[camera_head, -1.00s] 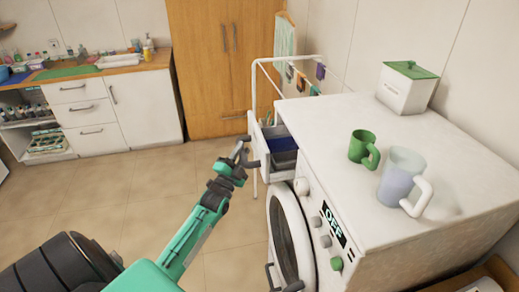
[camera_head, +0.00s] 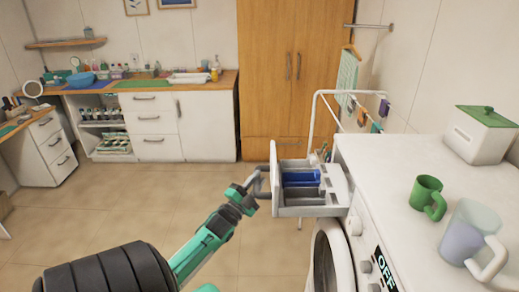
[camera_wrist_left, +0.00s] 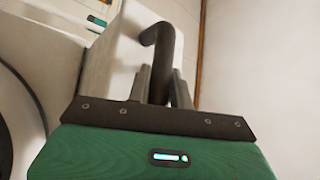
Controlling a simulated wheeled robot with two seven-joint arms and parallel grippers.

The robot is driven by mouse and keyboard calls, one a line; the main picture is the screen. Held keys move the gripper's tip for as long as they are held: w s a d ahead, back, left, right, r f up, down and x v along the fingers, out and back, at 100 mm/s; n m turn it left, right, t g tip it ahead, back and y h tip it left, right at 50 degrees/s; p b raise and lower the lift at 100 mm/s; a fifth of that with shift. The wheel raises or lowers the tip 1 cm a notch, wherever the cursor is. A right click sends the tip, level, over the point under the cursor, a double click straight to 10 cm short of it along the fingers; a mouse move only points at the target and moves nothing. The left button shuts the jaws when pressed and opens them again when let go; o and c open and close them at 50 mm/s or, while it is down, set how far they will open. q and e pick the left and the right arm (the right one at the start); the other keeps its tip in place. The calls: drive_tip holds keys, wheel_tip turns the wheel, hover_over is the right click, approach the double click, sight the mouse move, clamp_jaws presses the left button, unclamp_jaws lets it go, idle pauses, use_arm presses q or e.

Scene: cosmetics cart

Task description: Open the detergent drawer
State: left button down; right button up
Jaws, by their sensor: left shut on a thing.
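The detergent drawer (camera_head: 305,212) sticks well out of the front of the white washing machine (camera_head: 387,180) in the head view. Its compartments show from above, one of them blue inside. My left gripper (camera_head: 250,190) is at the drawer's dark handle (camera_head: 263,187) on the front face. In the left wrist view the handle (camera_wrist_left: 165,50) rises from between the gripper's fingers (camera_wrist_left: 160,88), which are shut on it. The drawer front (camera_wrist_left: 112,55) fills the area behind it. My right gripper is not in view.
A green mug (camera_head: 426,195), a translucent pitcher (camera_head: 468,232) and a white box with a green lid (camera_head: 483,135) stand on the machine's top. The round door (camera_head: 330,262) is below the drawer. A drying rack (camera_head: 318,115) stands behind. The floor to the left is clear.

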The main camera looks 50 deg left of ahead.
use_arm(q)
drive_tip(key=c, duration=1.3)
unclamp_jaws()
drive_tip(key=shift+o, duration=0.2)
drive_tip(key=shift+f, duration=0.1)
drive_tip(key=shift+s+f, duration=0.15)
drive_tip(key=shift+s, duration=0.1)
drive_tip(key=b+v, duration=0.5)
drive_tip(key=v, duration=0.8)
drive_tip(key=shift+s, duration=0.15)
